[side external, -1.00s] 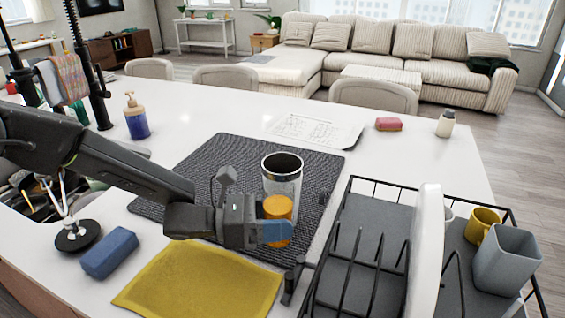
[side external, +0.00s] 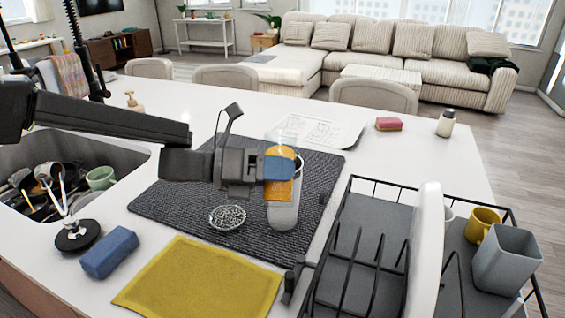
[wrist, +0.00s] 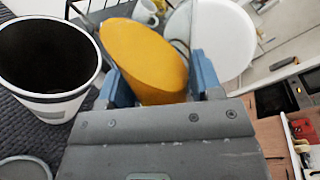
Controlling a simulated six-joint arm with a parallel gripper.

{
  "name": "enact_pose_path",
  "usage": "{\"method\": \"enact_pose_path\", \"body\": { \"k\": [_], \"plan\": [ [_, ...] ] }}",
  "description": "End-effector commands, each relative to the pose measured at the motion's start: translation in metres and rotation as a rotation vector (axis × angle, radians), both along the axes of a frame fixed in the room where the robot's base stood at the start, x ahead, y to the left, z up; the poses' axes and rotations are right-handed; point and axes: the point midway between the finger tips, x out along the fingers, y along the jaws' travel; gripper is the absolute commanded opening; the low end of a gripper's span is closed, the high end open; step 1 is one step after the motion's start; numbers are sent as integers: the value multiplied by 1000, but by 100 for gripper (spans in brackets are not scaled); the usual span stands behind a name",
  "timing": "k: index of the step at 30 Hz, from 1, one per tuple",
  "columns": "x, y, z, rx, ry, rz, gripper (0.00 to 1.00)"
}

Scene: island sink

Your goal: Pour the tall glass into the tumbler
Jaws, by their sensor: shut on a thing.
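The tall glass (side external: 279,190) holds orange liquid in its lower part, with clear glass above. My gripper (side external: 279,168) is shut on it with blue finger pads and holds it raised, close to upright in the side view. The orange also shows between the pads in the wrist view (wrist: 148,55). The tumbler (side external: 284,216) is a pale, wide cup standing upright on the dark mat. Its rim is hidden behind the glass and gripper in the side view. In the wrist view the tumbler (wrist: 45,105) stands left of the glass, its dark inside open and empty-looking.
A small round patterned piece (side external: 227,217) lies on the dark mat (side external: 180,200) left of the tumbler. A wire dish rack (side external: 350,240) with a white plate (side external: 425,250) stands to the right. A yellow cloth (side external: 200,280) and blue sponge (side external: 109,252) lie in front.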

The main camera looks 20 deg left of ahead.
Motion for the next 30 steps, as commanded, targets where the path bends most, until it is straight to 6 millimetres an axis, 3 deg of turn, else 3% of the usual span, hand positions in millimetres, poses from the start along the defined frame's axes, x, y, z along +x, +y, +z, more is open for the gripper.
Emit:
{"method": "enact_pose_path", "body": {
  "k": [30],
  "plan": [
    [-3, -1, -5, -72, 217, -1, 31]
  ]
}}
